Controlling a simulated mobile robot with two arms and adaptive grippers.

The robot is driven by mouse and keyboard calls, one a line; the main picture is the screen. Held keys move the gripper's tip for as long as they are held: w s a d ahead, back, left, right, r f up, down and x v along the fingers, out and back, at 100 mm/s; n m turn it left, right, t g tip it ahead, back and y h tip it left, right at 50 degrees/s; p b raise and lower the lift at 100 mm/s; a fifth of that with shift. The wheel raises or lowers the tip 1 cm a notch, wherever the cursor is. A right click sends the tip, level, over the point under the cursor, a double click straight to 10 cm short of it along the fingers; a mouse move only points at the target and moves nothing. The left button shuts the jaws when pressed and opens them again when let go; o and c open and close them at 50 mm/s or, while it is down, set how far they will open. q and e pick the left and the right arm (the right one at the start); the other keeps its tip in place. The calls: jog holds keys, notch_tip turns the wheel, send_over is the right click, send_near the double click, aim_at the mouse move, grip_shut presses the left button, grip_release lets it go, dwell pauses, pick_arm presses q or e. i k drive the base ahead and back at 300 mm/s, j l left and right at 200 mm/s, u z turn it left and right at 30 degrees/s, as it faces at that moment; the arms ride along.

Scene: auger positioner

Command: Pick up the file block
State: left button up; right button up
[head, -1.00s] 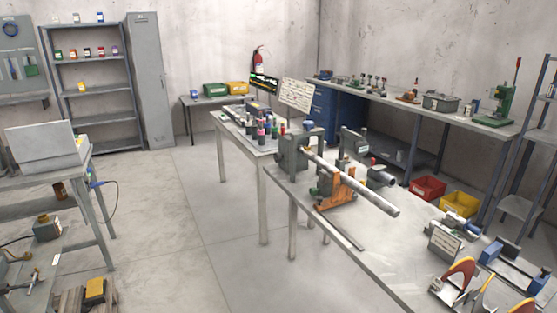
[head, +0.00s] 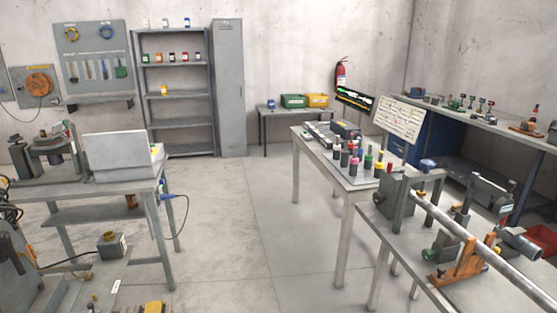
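I cannot pick out the file block for certain in the head view. A narrow light-topped table (head: 313,152) right of centre holds several coloured bottles (head: 354,163), a dark box-like item (head: 346,130) and a long grey item (head: 320,132) at its far end. These are too small to name surely. Neither of my grippers is in view.
A workbench (head: 375,222) with a long metal tube (head: 470,242) and an orange support (head: 463,262) stands at the right. A grey bench (head: 100,200) with a case (head: 118,158) is at the left. Open floor (head: 230,230) lies between. Shelves (head: 180,100) stand behind.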

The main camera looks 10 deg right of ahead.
aim_at(454, 208)
jog(key=i, duration=2.35)
jog(key=i+j+z, duration=0.1)
jog(key=i+z, duration=0.15)
jog(key=i, duration=0.3)
jog(key=i+j+z, duration=0.2)
jog(key=i, duration=0.3)
jog(key=i+j+z, duration=0.25)
jog(key=i, duration=0.3)
